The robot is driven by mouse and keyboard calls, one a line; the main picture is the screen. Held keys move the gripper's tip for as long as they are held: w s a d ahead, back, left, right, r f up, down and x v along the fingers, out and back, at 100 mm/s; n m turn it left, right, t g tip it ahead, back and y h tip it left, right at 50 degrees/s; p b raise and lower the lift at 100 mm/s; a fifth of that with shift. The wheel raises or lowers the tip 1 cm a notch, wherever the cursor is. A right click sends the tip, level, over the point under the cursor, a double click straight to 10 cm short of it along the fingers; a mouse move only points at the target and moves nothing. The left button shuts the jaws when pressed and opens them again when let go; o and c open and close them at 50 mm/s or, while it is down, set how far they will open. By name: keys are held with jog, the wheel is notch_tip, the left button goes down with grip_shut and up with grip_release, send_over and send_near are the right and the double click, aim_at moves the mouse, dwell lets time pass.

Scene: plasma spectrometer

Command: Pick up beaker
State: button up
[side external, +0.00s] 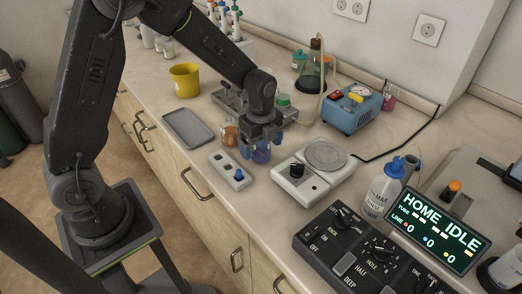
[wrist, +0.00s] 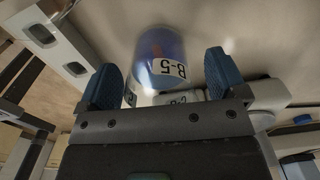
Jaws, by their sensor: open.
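The beaker (wrist: 160,52) holds blue liquid and has a white label reading B-5. It stands on the bench and also shows in the side external view (side external: 261,153), partly hidden under my gripper. My gripper (wrist: 164,78) is open in the wrist view, with one blue-padded finger on each side of the beaker's near end. The fingers look apart from the glass, with a gap on both sides. In the side external view my gripper (side external: 262,142) is low over the bench, right at the beaker.
A grey switch strip with a blue knob (side external: 238,175) lies just in front of the beaker. A hotplate (side external: 299,189) is to its right, an orange-liquid beaker (side external: 230,134) to its left. A grey tray (side external: 187,129), yellow container (side external: 185,81) and blue pump (side external: 350,111) stand farther off.

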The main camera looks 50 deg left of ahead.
jog(key=shift+f, duration=0.45)
jog(key=c, duration=1.1)
